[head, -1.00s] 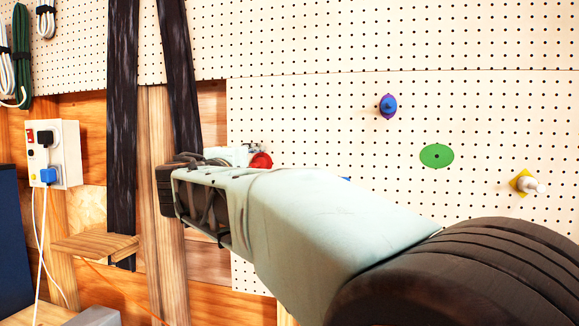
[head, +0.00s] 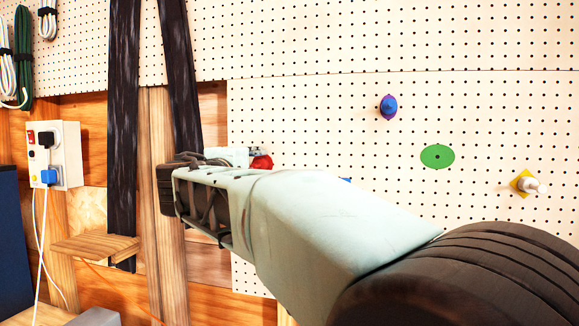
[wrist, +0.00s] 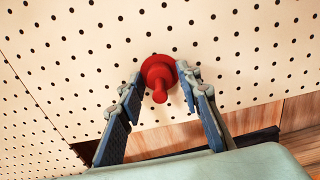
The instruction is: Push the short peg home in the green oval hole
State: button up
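The green oval plate (head: 437,157) is flat on the pegboard, with a small dark spot at its middle and no peg standing out of it. My gripper (wrist: 160,82) is at the board well to its left. Its two fingers are apart on either side of a red peg (wrist: 160,92), which stands out from a round red base (wrist: 157,70) on the board. Gaps show between the fingers and the peg. In the head view my arm hides most of the gripper, and only a bit of red (head: 262,163) shows past it.
A blue peg (head: 389,105) on a purple base is above left of the green oval. A pale peg (head: 535,187) stands out from a yellow diamond (head: 522,181) at lower right. Another blue bit (head: 345,180) is mostly hidden behind my arm. A socket box (head: 65,155) is at left.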

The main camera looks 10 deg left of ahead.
grip_shut()
jog(key=shift+s+a+f, duration=0.1)
jog(key=shift+s+f, duration=0.05)
jog(key=shift+s+a+b, duration=0.2)
jog(key=shift+s+b, duration=0.55)
jog(key=shift+s, duration=0.7)
jog(key=shift+s+a+b, duration=0.15)
jog(key=shift+s+b, duration=0.55)
jog(key=shift+s, duration=0.7)
